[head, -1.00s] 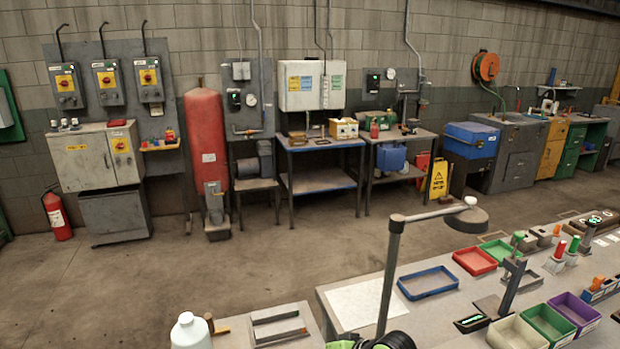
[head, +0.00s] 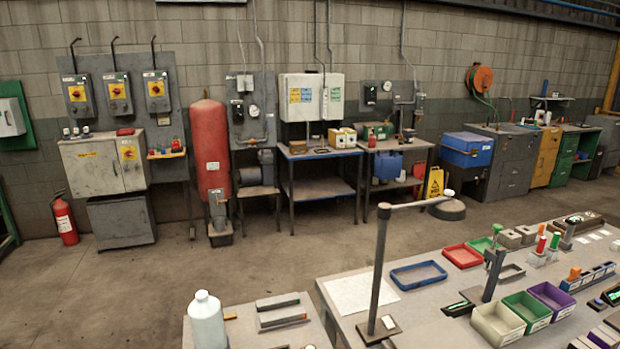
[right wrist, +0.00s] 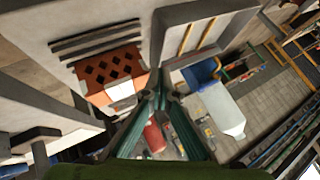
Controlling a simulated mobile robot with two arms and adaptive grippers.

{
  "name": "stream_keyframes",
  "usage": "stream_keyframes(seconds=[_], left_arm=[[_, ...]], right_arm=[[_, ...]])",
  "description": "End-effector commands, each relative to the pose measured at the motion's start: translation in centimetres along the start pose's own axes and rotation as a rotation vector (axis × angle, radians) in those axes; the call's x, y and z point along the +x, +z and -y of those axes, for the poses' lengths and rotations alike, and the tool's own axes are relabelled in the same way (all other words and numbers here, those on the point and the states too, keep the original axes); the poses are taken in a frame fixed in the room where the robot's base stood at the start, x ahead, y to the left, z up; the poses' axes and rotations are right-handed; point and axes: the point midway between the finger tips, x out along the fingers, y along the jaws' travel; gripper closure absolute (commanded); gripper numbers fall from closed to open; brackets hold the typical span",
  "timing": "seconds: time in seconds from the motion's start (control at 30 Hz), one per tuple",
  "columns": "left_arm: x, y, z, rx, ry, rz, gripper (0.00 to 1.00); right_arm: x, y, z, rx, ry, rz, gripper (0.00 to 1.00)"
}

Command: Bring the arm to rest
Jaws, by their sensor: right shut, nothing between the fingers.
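My right gripper (right wrist: 163,97) shows in the right wrist view with its greenish fingers together and nothing between them. An orange hollow brick (right wrist: 108,72) with dark diamond-shaped holes and a white patch lies on a grey surface to the left of the fingers, apart from them. No gripper and no arm show in the head view. My left gripper is in neither view.
A white bottle (head: 206,320) stands on the near left bench; it also shows in the right wrist view (right wrist: 220,108). The right bench holds a lamp-like post (head: 379,270), a blue tray (head: 419,275), a red tray (head: 462,256) and several bins.

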Motion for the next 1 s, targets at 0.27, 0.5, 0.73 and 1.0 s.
stream_keyframes(seconds=[0.27,0.5,0.73,1.0], left_arm=[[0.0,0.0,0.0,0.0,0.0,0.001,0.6],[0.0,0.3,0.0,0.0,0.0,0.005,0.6],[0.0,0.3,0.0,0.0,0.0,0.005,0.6],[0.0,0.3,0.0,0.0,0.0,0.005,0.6]], right_arm=[[-0.5,4.9,2.4,-0.065,-0.011,0.033,1.0],[-3.4,10.9,3.2,-0.127,0.038,0.051,1.0],[-10.0,17.4,-0.6,-0.132,0.225,0.088,1.0],[-16.7,22.7,-4.8,-0.098,0.413,0.161,1.0]])
